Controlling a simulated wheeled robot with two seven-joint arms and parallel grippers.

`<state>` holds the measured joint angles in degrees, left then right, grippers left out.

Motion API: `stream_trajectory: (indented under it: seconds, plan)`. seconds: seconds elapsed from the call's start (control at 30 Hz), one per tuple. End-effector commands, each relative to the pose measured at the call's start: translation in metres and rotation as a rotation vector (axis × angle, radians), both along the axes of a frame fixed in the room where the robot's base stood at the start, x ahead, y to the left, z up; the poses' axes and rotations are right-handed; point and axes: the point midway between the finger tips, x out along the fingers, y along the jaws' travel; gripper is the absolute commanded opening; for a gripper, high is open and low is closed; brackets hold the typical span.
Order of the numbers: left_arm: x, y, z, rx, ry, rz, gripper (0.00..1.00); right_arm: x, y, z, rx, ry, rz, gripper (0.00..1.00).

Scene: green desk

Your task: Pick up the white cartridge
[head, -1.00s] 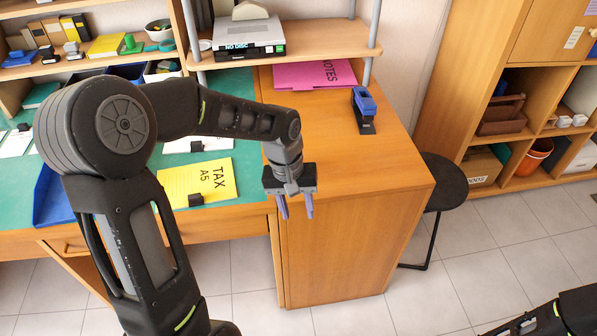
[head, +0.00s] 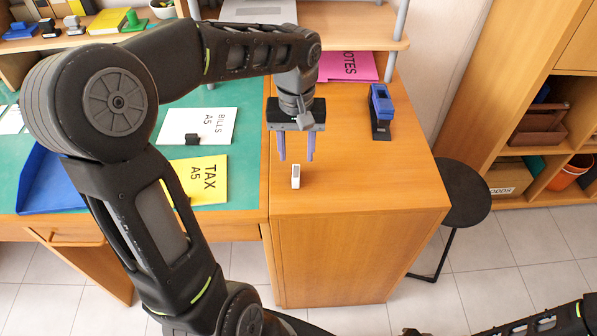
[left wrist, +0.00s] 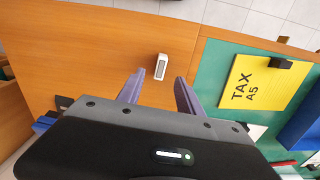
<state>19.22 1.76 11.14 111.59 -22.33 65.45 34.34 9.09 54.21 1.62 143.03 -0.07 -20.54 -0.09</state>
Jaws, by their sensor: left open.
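The white cartridge (head: 296,176) is a small white block with a dark grey panel on one face. It lies on the bare wooden top of the cabinet, near its left front part. In the left wrist view the cartridge (left wrist: 161,66) shows ahead of the fingertips, roughly between their lines. My left gripper (head: 296,160) is open and empty, with its purple fingers pointing down just behind the cartridge in the head view. The fingers (left wrist: 157,88) do not appear to touch it. My right gripper is not clearly seen; only dark parts of mine show at the lower right.
A yellow TAX folder (head: 209,180) and a white BILLS folder (head: 215,125) lie on the green desk at the left. A blue stapler-like tool (head: 381,108) and a pink NOTES folder (head: 350,66) are farther back. Wood around the cartridge is clear.

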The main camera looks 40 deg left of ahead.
Motion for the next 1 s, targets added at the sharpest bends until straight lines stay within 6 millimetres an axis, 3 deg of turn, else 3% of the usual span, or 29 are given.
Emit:
stream_trajectory:
  seconds: [0.3, 0.67, 1.0]
  plan:
    - [0.0, 0.0, -0.026, 0.0, 0.002, 0.0, 0.43, 0.001, 0.0, -0.002, 0.0, -0.001, 0.0, 0.36]
    - [0.0, 0.0, -0.03, -0.001, 0.001, -0.001, 0.43, 0.001, 0.0, -0.002, 0.0, -0.001, 0.0, 0.36]
    - [-0.001, 0.002, -0.074, -0.001, 0.004, 0.0, 0.43, 0.001, 0.0, -0.003, 0.0, -0.001, 0.0, 0.36]
